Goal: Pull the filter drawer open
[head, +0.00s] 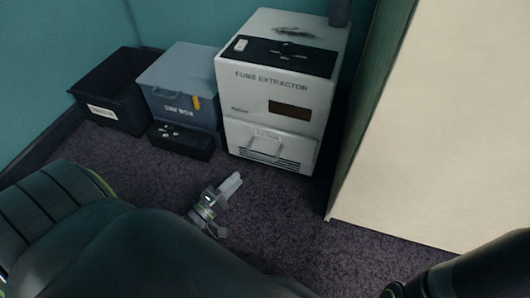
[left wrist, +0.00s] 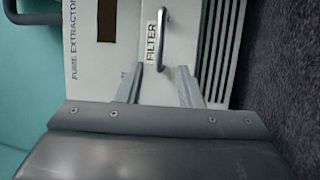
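The white fume extractor (head: 250,105) stands on the carpet by the back wall. Its filter drawer (head: 293,152) is low on the front and looks flush with the housing. The drawer has a bar handle (head: 265,153) below a small label. In the left wrist view the handle (left wrist: 163,40) shows beside the "FILTER" label (left wrist: 152,42). My left gripper (head: 236,178) is open and empty in front of the drawer, short of the handle. In the left wrist view its fingers (left wrist: 160,72) stand apart, with the handle ahead between their lines. My right gripper is not visible.
A blue-grey lidded box (head: 178,75), a small black box (head: 182,142) and a black bin (head: 112,85) stand left of the extractor. A large cream panel (head: 445,130) rises on the right. Dark carpet (head: 290,215) lies open in front.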

